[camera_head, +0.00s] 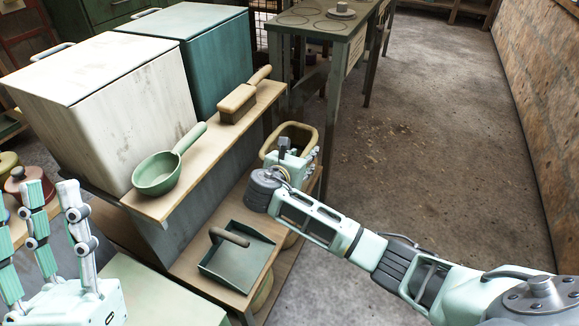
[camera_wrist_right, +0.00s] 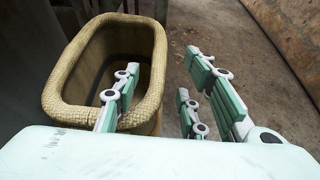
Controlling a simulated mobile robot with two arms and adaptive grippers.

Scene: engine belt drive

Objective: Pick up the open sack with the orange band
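A tan open-topped sack (camera_head: 291,129) with a thick rolled rim stands at the far end of the lower shelf. It fills the left of the right wrist view (camera_wrist_right: 60,82), its mouth open and its inside dark. No orange band shows; its sides are mostly hidden. My right gripper (camera_head: 290,158) is at the sack's near right side. In the wrist view the right gripper's (camera_wrist_right: 160,95) fingers are spread, one over the mouth by the near rim and the others outside to the right. I cannot tell whether they touch it. My left gripper (camera_head: 48,215) is open and empty at the lower left.
A dustpan (camera_head: 238,258) lies on the lower shelf (camera_head: 187,268). A green scoop (camera_head: 160,172) and a brush (camera_head: 240,98) lie on the upper ledge beside a white bin (camera_head: 110,110) and a teal bin (camera_head: 205,60). The floor (camera_head: 420,150) to the right is clear.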

